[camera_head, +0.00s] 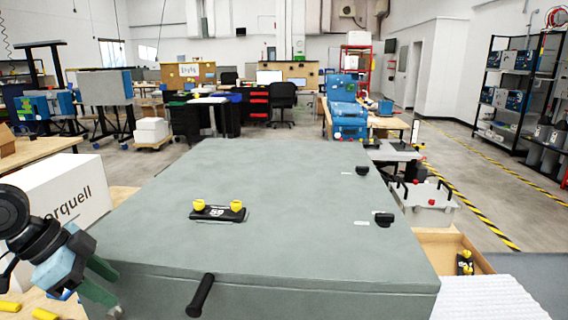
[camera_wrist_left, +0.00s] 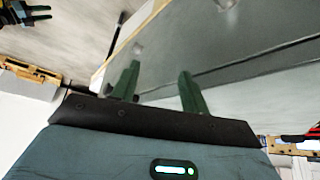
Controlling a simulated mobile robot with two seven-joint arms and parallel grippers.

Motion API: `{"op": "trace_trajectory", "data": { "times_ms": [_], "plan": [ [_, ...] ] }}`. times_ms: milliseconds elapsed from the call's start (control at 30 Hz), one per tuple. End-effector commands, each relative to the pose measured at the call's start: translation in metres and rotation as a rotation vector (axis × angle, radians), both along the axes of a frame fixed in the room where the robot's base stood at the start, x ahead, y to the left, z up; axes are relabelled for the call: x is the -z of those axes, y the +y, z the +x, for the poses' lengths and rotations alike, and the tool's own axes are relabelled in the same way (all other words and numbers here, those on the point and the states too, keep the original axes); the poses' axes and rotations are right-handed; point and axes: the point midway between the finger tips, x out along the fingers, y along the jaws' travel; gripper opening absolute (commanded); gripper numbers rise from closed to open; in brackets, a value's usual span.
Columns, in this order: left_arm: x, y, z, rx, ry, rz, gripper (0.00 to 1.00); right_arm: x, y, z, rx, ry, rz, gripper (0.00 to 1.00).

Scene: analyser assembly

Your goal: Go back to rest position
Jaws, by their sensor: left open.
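My left gripper (camera_head: 104,284) is at the lower left of the head view, beside the left front corner of the grey-green cabinet top (camera_head: 290,190). In the left wrist view its two green fingers (camera_wrist_left: 156,85) stand apart with nothing between them, and a grey panel surface lies beyond them. The gripper is open and empty.
A black plate with yellow knobs (camera_head: 219,212) lies on the cabinet top, and a black handle (camera_head: 200,295) is on its front. A white box (camera_head: 62,195) stands behind my left arm. A cardboard box (camera_head: 440,248) is at the right.

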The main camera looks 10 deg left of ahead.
Motion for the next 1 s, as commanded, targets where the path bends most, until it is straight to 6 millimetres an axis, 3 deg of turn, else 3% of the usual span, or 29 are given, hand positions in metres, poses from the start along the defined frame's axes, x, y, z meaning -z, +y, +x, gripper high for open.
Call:
{"op": "trace_trajectory", "data": {
  "times_ms": [33,267,467,700,900,1000],
  "plan": [
    [0.024,0.005,0.003,-0.041,-0.004,-0.025,0.45,-0.001,0.0,0.002,-0.001,-0.004,-0.001,0.45],
    [0.137,0.022,0.002,-0.237,-0.046,-0.084,0.45,-0.001,-0.002,-0.001,-0.005,-0.001,-0.005,0.45],
    [0.232,0.017,-0.024,-0.386,-0.073,-0.112,0.45,-0.003,-0.002,0.0,-0.004,-0.003,-0.005,0.45],
    [0.33,-0.021,-0.082,-0.537,-0.102,-0.133,0.45,-0.004,-0.001,0.001,-0.002,-0.007,-0.004,0.45],
    [0.384,-0.077,-0.139,-0.629,-0.131,-0.15,0.45,-0.006,0.0,0.003,0.003,-0.01,0.0,0.45],
    [0.4,-0.11,-0.166,-0.665,-0.147,-0.159,0.45,-0.007,0.001,0.003,0.005,-0.012,0.002,0.45]
  ]
}}
